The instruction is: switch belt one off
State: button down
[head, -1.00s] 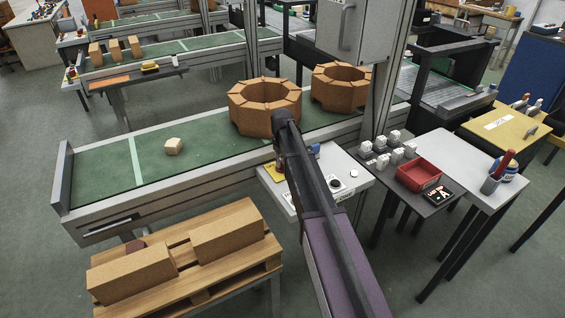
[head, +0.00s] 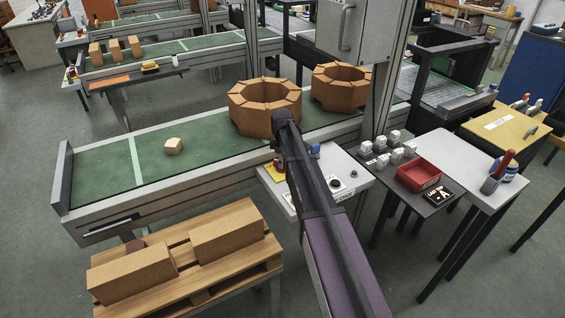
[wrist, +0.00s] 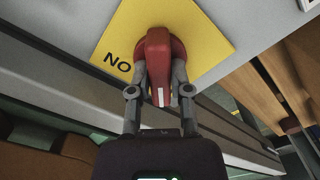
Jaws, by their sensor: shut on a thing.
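The red switch handle (wrist: 158,62) stands on a yellow plate (wrist: 205,32) in the wrist view. Its white mark points toward my gripper. My gripper (wrist: 160,82) is shut on the handle, one grey finger on each side. "NO" shows on the plate; other lettering is hidden by the handle or out of view. In the head view the yellow plate (head: 269,174) lies at the left of a pale control panel (head: 308,196) beside the belt (head: 202,148). A bit of red handle (head: 279,163) shows there; my arm hides my gripper. A small round lamp or button (head: 354,173) on the panel looks dark.
Two octagonal brown rings (head: 264,108) (head: 341,88) and a small pale block (head: 174,146) sit on the belt. A pallet (head: 190,292) with brown blocks stands in front. A dark table with a red bin (head: 419,175) stands right of the panel.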

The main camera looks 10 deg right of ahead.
jog(key=shift+n, duration=0.3)
jog(key=c, duration=0.6)
grip_release()
jog(key=shift+o, duration=0.2)
jog(key=shift+m, duration=0.4)
